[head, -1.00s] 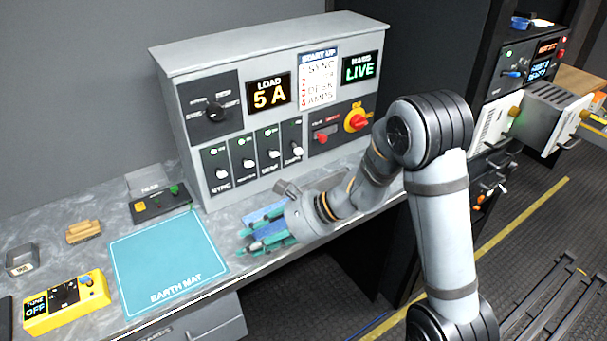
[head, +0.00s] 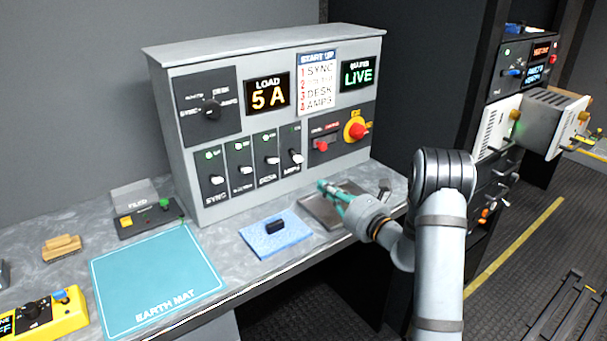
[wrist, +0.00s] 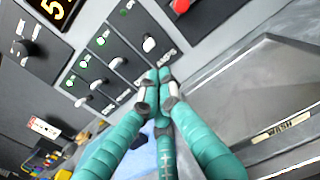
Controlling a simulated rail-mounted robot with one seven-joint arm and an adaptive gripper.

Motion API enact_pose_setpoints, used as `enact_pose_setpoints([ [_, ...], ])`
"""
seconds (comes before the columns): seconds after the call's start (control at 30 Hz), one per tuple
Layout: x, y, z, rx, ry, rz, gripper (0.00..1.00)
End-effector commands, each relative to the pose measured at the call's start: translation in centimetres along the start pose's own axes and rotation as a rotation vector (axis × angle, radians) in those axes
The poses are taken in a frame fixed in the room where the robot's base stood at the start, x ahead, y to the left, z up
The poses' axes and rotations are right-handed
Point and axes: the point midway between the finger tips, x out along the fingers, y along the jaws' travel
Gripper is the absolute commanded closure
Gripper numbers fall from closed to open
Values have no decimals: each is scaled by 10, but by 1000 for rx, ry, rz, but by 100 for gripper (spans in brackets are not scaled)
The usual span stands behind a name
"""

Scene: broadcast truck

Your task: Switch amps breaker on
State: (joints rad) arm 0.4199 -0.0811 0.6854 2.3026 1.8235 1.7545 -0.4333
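The amps breaker (head: 297,157) is the rightmost switch in the row on the grey console, with a white-tipped lever. It also shows in the wrist view (wrist: 149,44), above the "AMPS" label. Its lamp looks dark, while the sync (head: 217,180), second and desk (head: 271,160) breakers show green lamps. My gripper (head: 322,186) is in front of and below the amps breaker, above the bench and apart from the lever. In the wrist view its teal fingers (wrist: 161,76) converge with their tips together and nothing visible between them.
A blue cloth (head: 285,241) with a black object (head: 275,227) and a grey tray (head: 312,211) lie below. The earth mat (head: 120,270) is at left.

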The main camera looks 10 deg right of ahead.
Motion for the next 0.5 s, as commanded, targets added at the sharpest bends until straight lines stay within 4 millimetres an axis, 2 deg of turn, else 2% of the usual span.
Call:
enact_pose_setpoints([
  [0.13, 5, 0, 1, -1, 0, 2, 100],
  [0.23, 16, 1, 2, -2, 0, 4, 100],
  [0.5, 63, 2, 2, -2, 0, 4, 100],
])
